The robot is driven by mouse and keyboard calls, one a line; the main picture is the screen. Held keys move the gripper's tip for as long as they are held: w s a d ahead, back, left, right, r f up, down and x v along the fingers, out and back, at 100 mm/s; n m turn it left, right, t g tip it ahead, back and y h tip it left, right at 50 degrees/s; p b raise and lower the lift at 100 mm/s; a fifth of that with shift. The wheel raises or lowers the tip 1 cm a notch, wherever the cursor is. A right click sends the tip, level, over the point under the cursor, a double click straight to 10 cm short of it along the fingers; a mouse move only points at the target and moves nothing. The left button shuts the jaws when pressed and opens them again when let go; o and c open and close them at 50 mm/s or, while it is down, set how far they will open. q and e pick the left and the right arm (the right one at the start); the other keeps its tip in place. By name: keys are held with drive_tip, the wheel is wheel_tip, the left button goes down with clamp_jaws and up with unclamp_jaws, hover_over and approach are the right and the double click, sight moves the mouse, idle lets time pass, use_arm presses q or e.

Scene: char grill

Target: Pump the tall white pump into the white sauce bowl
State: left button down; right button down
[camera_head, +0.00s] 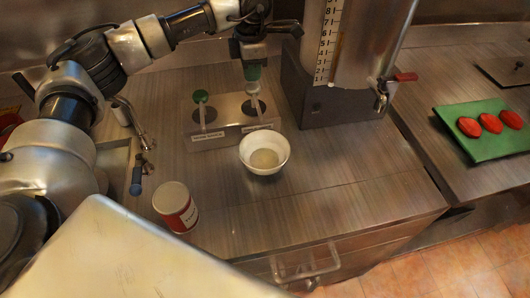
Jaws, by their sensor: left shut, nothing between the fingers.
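The white sauce bowl (280,144) stands on the counter in front of the pump holder, with a little pale sauce in its bottom. The metal holder (222,108) carries two pumps. The left pump (201,97) has a green top and stands clear. The right pump's pale stem (254,90) rises behind the bowl, with green at its top. My left gripper (251,62) is shut and points down, directly over the right pump's top. It hides part of that top; I cannot tell whether they touch. My right gripper is not in view.
A tall metal dispenser (358,45) with a scale and tap stands right of the pumps. A red-and-white can (176,207) stands front left, near a sink tap (136,125). A green tray (470,142) with red items lies at right. The counter right of the bowl is clear.

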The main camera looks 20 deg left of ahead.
sight(253, 86)
use_arm(q)
drive_tip(key=shift+f, duration=0.15)
drive_tip(key=shift+s+f+b, duration=0.1)
drive_tip(key=shift+f+b, duration=1.45)
drive_tip(key=shift+f, duration=0.75)
drive_tip(key=shift+r, duration=0.1)
drive_tip(key=shift+r+p, duration=1.5)
drive_tip(key=shift+r, duration=0.85)
wheel_tip(253, 86, up, 6)
drive_tip(key=p, duration=0.3)
drive_tip(key=shift+p, duration=0.4)
